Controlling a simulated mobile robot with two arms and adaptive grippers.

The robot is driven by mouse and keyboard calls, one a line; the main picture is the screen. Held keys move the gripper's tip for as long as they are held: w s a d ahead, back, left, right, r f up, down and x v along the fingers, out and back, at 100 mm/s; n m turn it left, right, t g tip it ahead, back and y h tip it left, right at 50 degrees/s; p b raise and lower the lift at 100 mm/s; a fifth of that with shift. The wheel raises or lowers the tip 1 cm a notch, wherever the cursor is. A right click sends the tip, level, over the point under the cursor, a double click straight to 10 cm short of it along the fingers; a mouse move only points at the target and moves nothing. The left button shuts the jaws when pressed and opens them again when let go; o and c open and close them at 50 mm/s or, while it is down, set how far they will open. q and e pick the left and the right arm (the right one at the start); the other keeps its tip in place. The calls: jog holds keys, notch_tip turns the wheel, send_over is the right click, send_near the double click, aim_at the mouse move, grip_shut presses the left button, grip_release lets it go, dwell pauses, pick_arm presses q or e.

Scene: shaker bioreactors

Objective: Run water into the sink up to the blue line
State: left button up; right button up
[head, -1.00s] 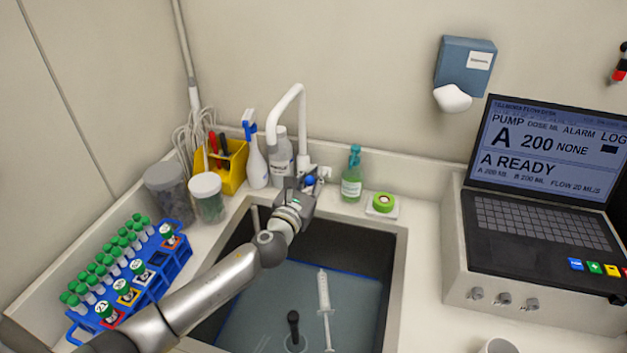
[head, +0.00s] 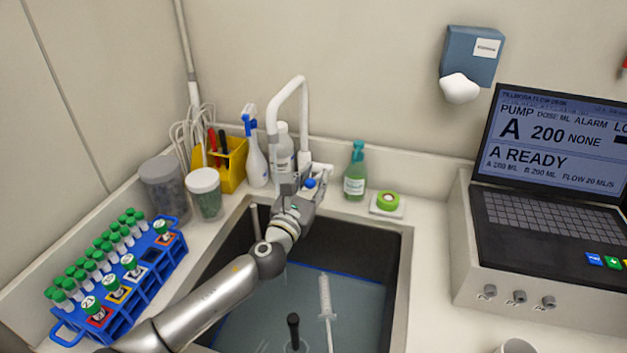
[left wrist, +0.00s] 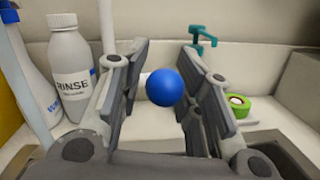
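The white tap (head: 302,110) arches over the back of the sink (head: 403,270). Its blue ball knob (head: 310,183) also shows in the left wrist view (left wrist: 165,87). My left gripper (head: 298,190) is at the tap's base. In the left wrist view its fingers (left wrist: 165,100) stand apart on either side of the knob; I cannot tell whether they touch it. The blue line (head: 345,271) runs along the sink's back wall, just above a grey-blue surface (head: 362,300). My arm hides the spout's outlet and part of the basin. My right gripper is not in view.
A syringe (head: 326,300) and a dark-handled item (head: 294,328) are in the sink. A rinse bottle (left wrist: 72,65), green pump bottle (head: 355,178) and green tape roll (head: 388,201) stand behind it. A tube rack (head: 150,285) is left, a pump console (head: 520,285) right.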

pick_arm(q)
jog(key=shift+f, duration=0.1)
jog(key=v, duration=1.2)
jog(key=shift+a, duration=0.1)
